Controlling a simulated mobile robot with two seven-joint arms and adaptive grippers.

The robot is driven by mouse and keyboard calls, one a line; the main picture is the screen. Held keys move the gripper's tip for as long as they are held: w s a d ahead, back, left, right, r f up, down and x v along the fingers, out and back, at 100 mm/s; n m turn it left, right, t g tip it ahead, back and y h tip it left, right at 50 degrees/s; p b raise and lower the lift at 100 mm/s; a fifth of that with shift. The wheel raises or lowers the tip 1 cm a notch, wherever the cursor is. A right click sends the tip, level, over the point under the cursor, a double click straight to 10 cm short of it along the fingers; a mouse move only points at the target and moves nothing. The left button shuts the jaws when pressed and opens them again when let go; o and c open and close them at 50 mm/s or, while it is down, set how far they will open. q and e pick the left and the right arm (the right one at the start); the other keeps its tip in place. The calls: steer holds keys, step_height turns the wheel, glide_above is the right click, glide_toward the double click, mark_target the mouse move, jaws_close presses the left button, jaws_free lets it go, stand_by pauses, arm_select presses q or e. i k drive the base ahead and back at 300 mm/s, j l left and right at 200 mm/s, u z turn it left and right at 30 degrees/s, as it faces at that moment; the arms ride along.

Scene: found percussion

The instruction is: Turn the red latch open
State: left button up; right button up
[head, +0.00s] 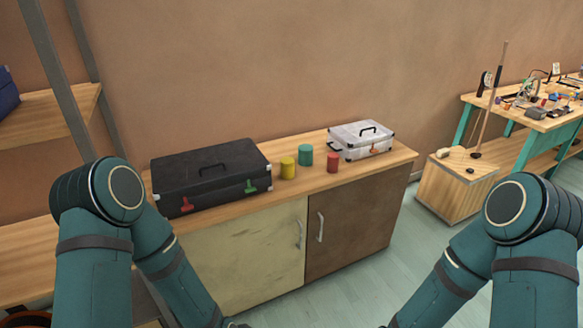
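A green latch (251,187) is on the right of that face. The red latch looks like a small T shape; its exact turn is too small to tell. My left and right arms come in from the lower left and lower right and bend down out of the frame. Both grippers are out of view, and neither arm touches the case.
Yellow (288,168), teal (306,155) and red (332,163) cylinders stand right of the case, beside a white case (361,140). The cabinet (254,262) has two doors with handles. A cluttered workbench (528,114) and wooden box (455,187) stand at the right. Floor between is clear.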

mark_target(187, 206)
steer(key=u, duration=0.65)
steer(key=i+l+u, duration=0.15)
steer(key=l, duration=0.3)
steer(key=l+u, duration=0.2)
steer(key=l, duration=0.25)
steer(key=i, duration=0.05)
